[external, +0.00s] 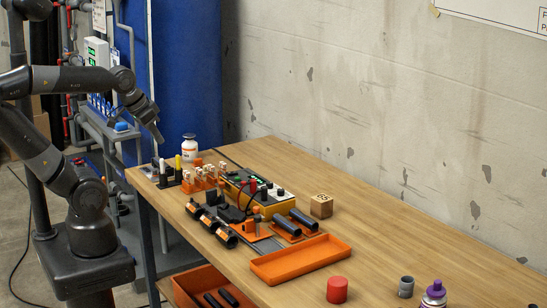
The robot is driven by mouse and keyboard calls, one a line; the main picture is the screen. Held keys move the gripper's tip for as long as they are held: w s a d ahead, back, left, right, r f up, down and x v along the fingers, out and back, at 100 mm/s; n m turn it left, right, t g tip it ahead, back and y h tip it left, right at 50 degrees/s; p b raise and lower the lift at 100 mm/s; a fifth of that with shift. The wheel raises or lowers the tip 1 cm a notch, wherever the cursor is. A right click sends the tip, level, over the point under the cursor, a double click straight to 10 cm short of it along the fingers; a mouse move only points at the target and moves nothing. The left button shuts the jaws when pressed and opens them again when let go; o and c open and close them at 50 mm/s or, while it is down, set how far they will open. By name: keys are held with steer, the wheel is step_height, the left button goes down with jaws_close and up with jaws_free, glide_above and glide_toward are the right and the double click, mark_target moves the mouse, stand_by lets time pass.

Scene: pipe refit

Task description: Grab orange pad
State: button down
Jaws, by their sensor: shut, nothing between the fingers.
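My gripper (157,134) is shut and empty, pointing down above the far left end of the wooden table, apart from everything there. Several orange items are in the external view, and I cannot tell for sure which is the orange pad. A small orange piece (198,162) sits near the white bottle, partly hidden behind the orange rack (203,183) with pale pieces. A flat orange base (259,234) lies mid-table under dark parts. A shallow orange tray (300,262) lies empty near the front edge.
A white bottle (189,147) and a marker stand (166,180) are near my gripper. A yellow device (240,190), wooden cube (321,206), red cylinder (337,290), grey fitting (406,287) and purple-capped bottle (434,294) are on the table (400,240). Its back right is clear.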

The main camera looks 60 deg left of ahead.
steer(key=c, duration=2.2)
jaws_free()
steer(key=c, duration=0.9)
jaws_free()
steer(key=w+a+r, duration=0.1)
steer(key=w+a, duration=0.2)
steer(key=w, duration=0.4)
steer(key=w+a+r, duration=0.1)
steer(key=w+a, duration=0.3)
steer(key=w, duration=0.3)
steer(key=g, duration=0.1)
glide_above(198, 159)
steer(key=s, duration=0.4)
step_height(198, 159, down, 23)
steer(key=x, duration=1)
steer(key=shift+w+a+f, duration=0.15)
steer(key=shift+a+f, duration=0.05)
steer(key=shift+a, duration=0.15)
